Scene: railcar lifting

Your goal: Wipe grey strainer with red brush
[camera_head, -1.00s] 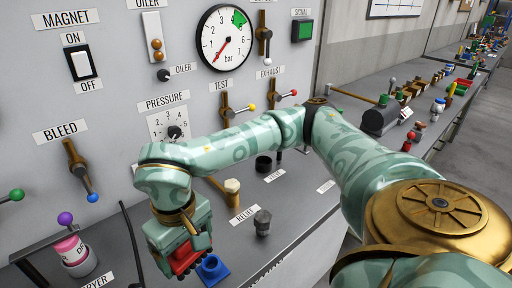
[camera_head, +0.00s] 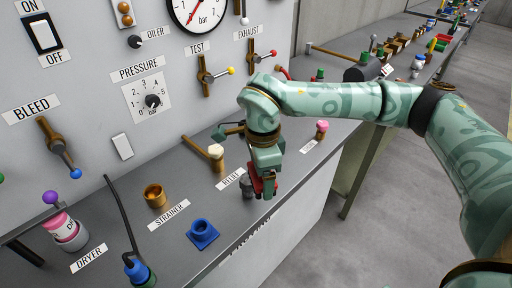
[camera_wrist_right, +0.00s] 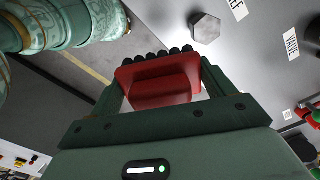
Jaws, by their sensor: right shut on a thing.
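My right gripper (camera_head: 264,184) is shut on the red brush (camera_head: 268,186), above the front part of the bench. In the right wrist view the red brush (camera_wrist_right: 160,84) sits between the fingers, with dark bristle tufts along its far side. A grey hexagonal piece (camera_head: 247,188), which looks like the grey strainer, stands upright by a label, just left of the brush. In the wrist view the grey piece (camera_wrist_right: 205,27) shows just beyond the bristles; I cannot tell whether they touch. My left gripper is not in view.
An empty-looking blue square holder (camera_head: 203,234) stands near the bench edge. A brass cup (camera_head: 155,196) is behind the STRAINER label. A brass post with a pale top (camera_head: 217,156) stands behind the grey piece. A pink-topped piece (camera_head: 321,130) is to the right.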

